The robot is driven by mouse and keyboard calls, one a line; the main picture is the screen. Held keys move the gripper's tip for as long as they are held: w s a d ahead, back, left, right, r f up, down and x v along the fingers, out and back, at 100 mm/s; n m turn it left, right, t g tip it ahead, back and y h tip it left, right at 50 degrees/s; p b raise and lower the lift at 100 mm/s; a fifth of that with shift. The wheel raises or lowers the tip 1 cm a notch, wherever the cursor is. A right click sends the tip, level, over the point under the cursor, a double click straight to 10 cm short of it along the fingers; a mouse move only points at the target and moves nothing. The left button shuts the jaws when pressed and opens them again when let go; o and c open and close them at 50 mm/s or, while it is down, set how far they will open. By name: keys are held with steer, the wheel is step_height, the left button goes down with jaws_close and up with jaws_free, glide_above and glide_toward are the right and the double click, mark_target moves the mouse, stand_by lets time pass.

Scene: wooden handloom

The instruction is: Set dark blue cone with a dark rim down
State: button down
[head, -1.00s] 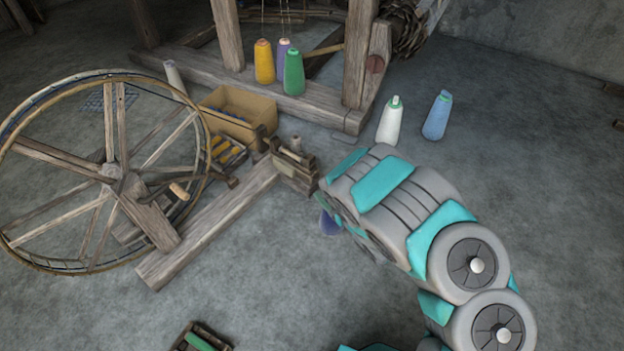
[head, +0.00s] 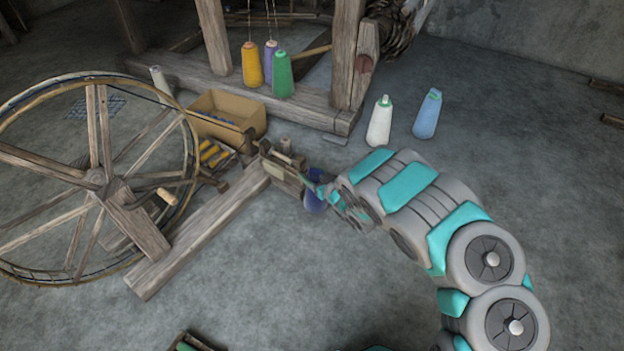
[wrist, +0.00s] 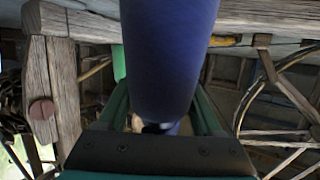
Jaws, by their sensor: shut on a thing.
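The dark blue cone (head: 314,202) shows in the head view just left of my wrist, partly hidden by my arm. It fills the upper middle of the wrist view (wrist: 168,60), with a dark piece at its lower end. My gripper (head: 318,186) is shut on the cone, with a green finger on each side of it in the wrist view (wrist: 165,110). The cone's rim cannot be made out clearly. I cannot tell from these views whether the cone touches the floor.
A spinning wheel (head: 98,180) and its wooden beam (head: 200,235) lie left of the cone. A cardboard box (head: 222,112) stands behind. A white cone (head: 379,122) and a light blue cone (head: 427,116) stand on the floor at the right. Yellow, purple and green cones (head: 283,77) stand at the loom.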

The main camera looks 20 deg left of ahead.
step_height(320, 180, down, 2)
steer(key=shift+f, duration=0.1)
steer(key=shift+c, duration=0.2)
jaws_free()
steer(key=shift+s+d+r, duration=0.25)
steer(key=p+v, duration=0.2)
steer(key=v, duration=0.9)
steer(key=shift+d, duration=0.2)
